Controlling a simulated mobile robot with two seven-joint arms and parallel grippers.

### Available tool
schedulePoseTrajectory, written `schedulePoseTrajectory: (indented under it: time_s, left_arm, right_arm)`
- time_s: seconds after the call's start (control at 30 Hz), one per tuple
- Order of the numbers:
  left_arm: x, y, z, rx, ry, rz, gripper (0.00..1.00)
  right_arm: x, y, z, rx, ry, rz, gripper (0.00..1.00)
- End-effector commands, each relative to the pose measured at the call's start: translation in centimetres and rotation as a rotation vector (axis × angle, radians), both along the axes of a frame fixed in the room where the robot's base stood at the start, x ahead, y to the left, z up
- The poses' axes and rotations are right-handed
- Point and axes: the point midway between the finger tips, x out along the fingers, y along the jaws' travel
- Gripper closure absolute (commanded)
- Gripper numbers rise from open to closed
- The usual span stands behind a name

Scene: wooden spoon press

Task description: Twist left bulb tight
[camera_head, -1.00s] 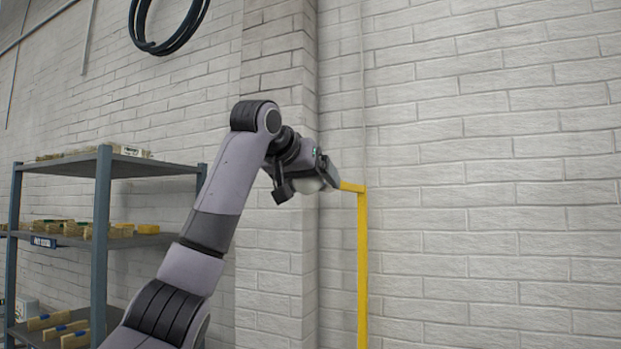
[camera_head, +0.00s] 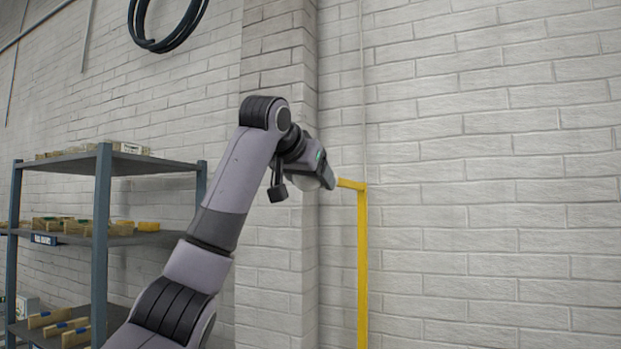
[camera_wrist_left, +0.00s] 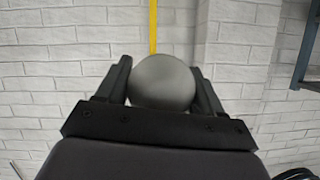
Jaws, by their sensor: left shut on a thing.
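The left bulb (camera_wrist_left: 163,82) is a round grey-white globe between the two fingers of my left gripper (camera_wrist_left: 163,88) in the left wrist view. The fingers press on it from both sides. In the head view my left gripper (camera_head: 327,178) is at the end of a yellow bracket (camera_head: 362,250), and the bulb is mostly hidden behind the hand. The bulb's base and its socket cannot be seen. My right gripper is in neither view.
A grey metal shelf (camera_head: 104,200) with wooden blocks stands at the left. A dark coiled hose (camera_head: 165,40) hangs on the white brick wall (camera_head: 480,180). The space right of the yellow bracket is clear.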

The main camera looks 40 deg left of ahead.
Motion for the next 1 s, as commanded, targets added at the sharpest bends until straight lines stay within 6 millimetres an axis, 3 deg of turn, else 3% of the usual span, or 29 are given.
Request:
schedulePoseTrajectory:
  time_s: [0.6,1.0]
  left_arm:
    - [-0.01,0.0,0.0,0.548,0.174,0.001,0.63]
    - [-0.02,-0.01,0.03,0.781,0.247,0.0,0.63]
  right_arm:
    - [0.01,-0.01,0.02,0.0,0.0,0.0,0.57]
    - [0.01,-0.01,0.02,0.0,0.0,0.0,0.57]
